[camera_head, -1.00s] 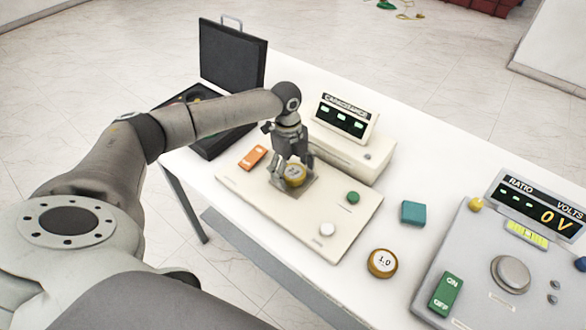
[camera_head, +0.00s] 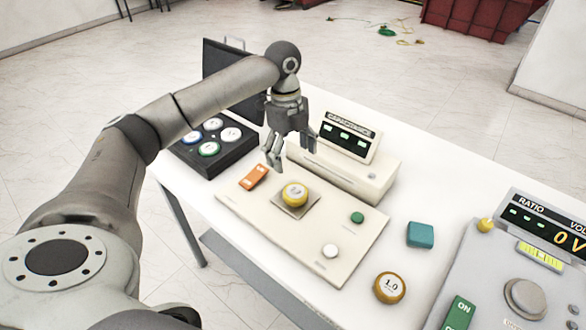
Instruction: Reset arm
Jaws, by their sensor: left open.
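My left gripper (camera_head: 287,152) hangs open and empty above the back edge of the cream panel, fingers pointing down. It is apart from the yellow round weight-like piece (camera_head: 294,194), which sits on a small square plate on the cream panel (camera_head: 322,234). My right gripper does not show.
An open black case (camera_head: 226,160) with several round pieces stands at the left. A gold piece marked 1.0 (camera_head: 389,288) and a teal block (camera_head: 420,235) lie on the white table (camera_head: 435,180). A grey ratio unit (camera_head: 490,300) is at the right.

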